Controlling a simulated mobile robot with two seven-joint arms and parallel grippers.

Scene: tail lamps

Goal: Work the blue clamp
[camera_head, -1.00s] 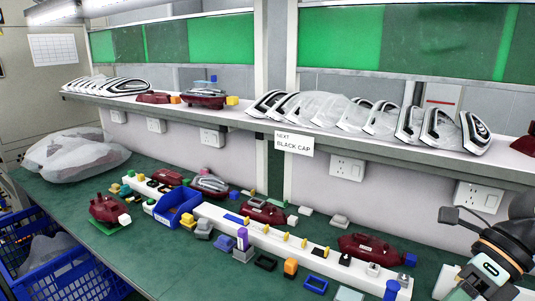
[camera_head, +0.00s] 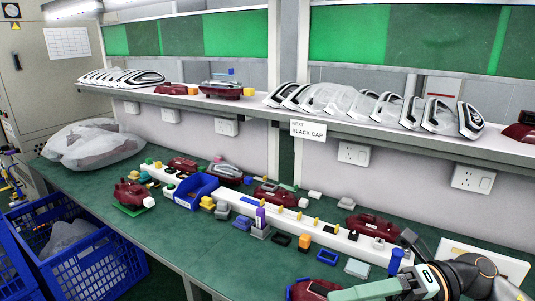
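Several blue parts show in the head view, and I cannot tell for sure which is the blue clamp. A blue upright piece (camera_head: 395,262) stands at the right end of the long white rail (camera_head: 345,243). A blue frame (camera_head: 327,257) lies on the green bench in front of the rail. My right arm comes in at the lower right; its gripper (camera_head: 375,290) is near the front of the bench, right of a dark red lamp (camera_head: 312,289) at the bottom edge. I cannot make out its fingertips. My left gripper is out of view.
Dark red lamps (camera_head: 372,227) stand along the rail, with a blue bin (camera_head: 196,191) among them. The shelf (camera_head: 220,103) above holds clear lamp covers and a "NEXT BLACK CAP" sign (camera_head: 308,129). A blue crate (camera_head: 85,260) stands at the lower left.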

